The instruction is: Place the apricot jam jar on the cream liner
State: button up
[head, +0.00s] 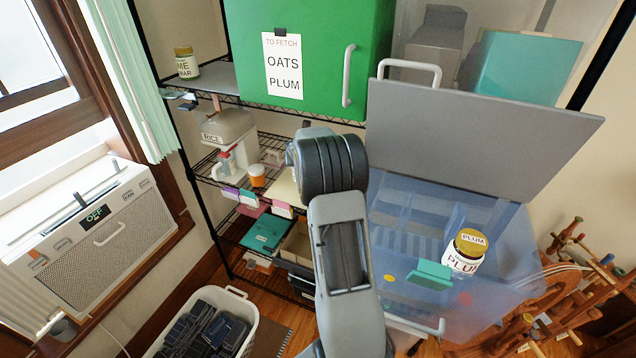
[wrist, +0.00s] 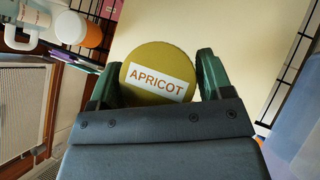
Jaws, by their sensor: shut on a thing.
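The apricot jam jar (wrist: 150,62) shows in the wrist view as a round gold lid with a white label reading APRICOT. My gripper (wrist: 160,75) is shut on it, with one dark green finger on each side of the lid. The cream liner (wrist: 235,35) fills much of the wrist view beyond the jar. In the head view a cream patch of liner (head: 283,190) shows on the middle shelf, left of my arm. My arm hides the gripper and jar there. I cannot tell whether the jar touches the liner.
A rice container (head: 228,128), a white mug and an orange-sided jar (head: 257,176) stand left on the shelf. A green box (head: 400,40) sits above. A grey lid (head: 480,130) and a clear bin holding a plum jar (head: 466,252) are right. A white basket (head: 245,310) is below.

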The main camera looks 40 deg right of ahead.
jog(key=f, duration=0.1)
jog(key=f+b, duration=0.1)
jog(key=f, duration=0.2)
jog(key=shift+d+f+b, duration=0.25)
jog(key=shift+b, duration=0.15)
jog(key=shift+f+b, duration=1.55)
jog(key=shift+f, duration=0.9)
jog(key=shift+f, duration=0.2)
jog(key=o, duration=1.2)
